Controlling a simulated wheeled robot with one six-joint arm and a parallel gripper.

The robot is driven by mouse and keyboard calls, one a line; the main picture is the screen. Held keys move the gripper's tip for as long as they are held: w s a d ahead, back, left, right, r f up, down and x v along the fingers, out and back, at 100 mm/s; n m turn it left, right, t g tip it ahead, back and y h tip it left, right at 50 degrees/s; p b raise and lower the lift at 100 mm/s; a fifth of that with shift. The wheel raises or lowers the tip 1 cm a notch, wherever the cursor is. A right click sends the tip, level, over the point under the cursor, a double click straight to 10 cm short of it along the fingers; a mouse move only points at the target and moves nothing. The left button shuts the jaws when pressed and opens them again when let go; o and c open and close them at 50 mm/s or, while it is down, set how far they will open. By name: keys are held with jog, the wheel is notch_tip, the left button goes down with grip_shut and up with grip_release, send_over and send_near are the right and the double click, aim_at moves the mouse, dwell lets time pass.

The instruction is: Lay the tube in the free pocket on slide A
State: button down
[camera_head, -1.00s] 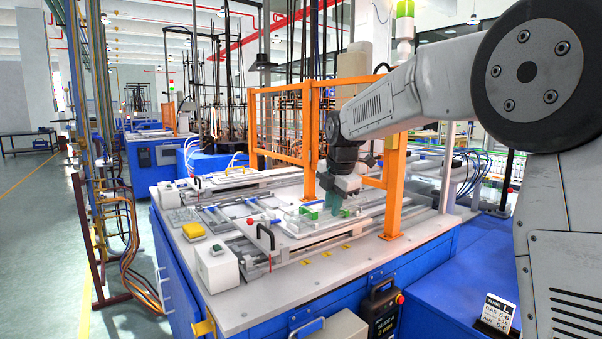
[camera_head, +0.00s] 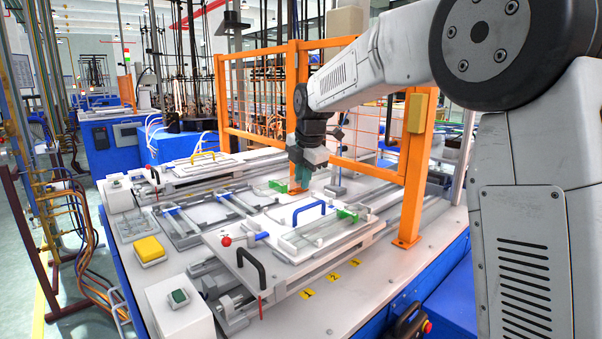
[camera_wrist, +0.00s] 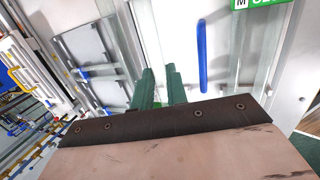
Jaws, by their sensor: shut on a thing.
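My gripper (camera_head: 301,180) hangs fingers-down over the back of the front slide (camera_head: 222,250), a white plate. Its green fingers (camera_wrist: 160,88) show in the wrist view, close together. The jaws are shut on a tube, but its clear glass is hard to make out. Clear glass lengths (camera_wrist: 128,45) run past the fingertips; I cannot tell which is held. The slide carries a blue handle (camera_head: 309,212), also in the wrist view (camera_wrist: 202,55), and green blocks (camera_head: 350,214). Clear tubing lies in its tray (camera_head: 318,238). I cannot tell which pocket is free.
An orange guard frame (camera_head: 415,165) stands right beside and behind my arm. A black handle (camera_head: 252,266) rises at the slide's left end. A second slide (camera_head: 200,168) lies behind. A yellow button box (camera_head: 149,250) and a green-button box (camera_head: 180,302) stand at left.

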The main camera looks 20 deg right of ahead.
aim_at(302, 213)
jog(key=shift+s+f, duration=0.1)
jog(key=shift+f, duration=3.3)
jog(key=c, duration=1.3)
grip_release()
jog(key=v, duration=0.7)
jog(key=shift+r, duration=0.4)
